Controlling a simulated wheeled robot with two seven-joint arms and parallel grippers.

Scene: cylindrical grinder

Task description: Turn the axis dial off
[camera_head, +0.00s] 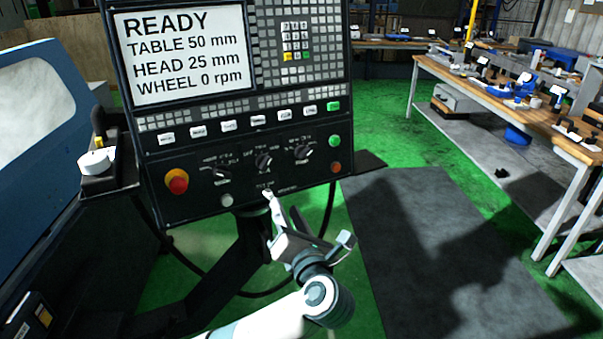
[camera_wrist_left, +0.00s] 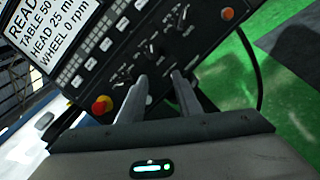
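The black control panel (camera_head: 240,185) carries three small dials in a row: a left dial (camera_head: 221,173), a middle dial (camera_head: 263,161) and a right dial (camera_head: 302,152). Their labels are too small to read, so I cannot tell which is the axis dial or its setting. My left gripper (camera_head: 276,197) is just below the panel's lower edge area, under the middle dial. In the left wrist view my left gripper (camera_wrist_left: 160,83) shows two separated fingers pointing at the panel, with nothing visible between them. My right gripper is not in view.
The panel screen (camera_head: 185,55) reads READY, TABLE 50 mm, HEAD 25 mm, WHEEL 0 rpm. A red stop button (camera_head: 176,181) sits left of the dials; green (camera_head: 334,141) and orange (camera_head: 336,168) buttons sit right. A workbench (camera_head: 500,95) stands at right, with open floor between.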

